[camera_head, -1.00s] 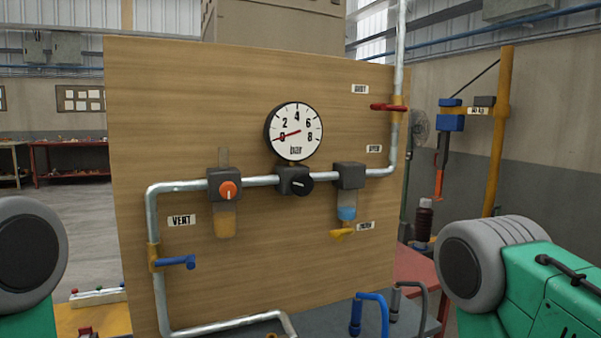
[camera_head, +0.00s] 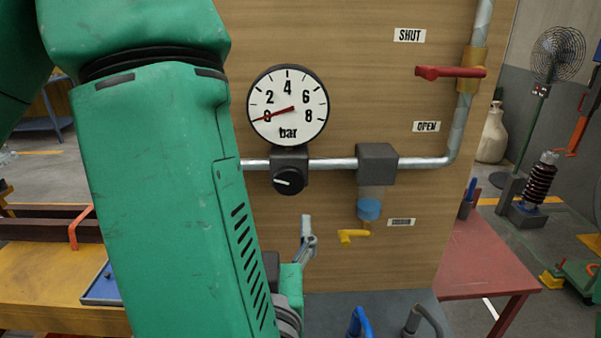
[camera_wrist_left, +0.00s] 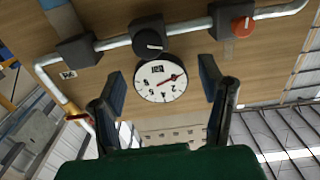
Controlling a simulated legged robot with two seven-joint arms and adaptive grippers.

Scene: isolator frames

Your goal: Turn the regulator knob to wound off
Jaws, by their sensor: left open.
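The regulator knob (camera_head: 289,180) is black and round with a short white mark, on a dark block below the gauge (camera_head: 288,105). The gauge needle points near 0. My left gripper (camera_head: 306,240) is low in front of the board, below and slightly right of the knob; my forearm hides part of it. In the left wrist view, which is upside down, the two fingers (camera_wrist_left: 166,84) are spread and empty. The knob (camera_wrist_left: 150,43) shows beyond them, apart from them, and the gauge (camera_wrist_left: 160,78) lies between them.
A red lever (camera_head: 448,72) is on the pipe at right. An orange knob (camera_wrist_left: 243,26) shows in the wrist view.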

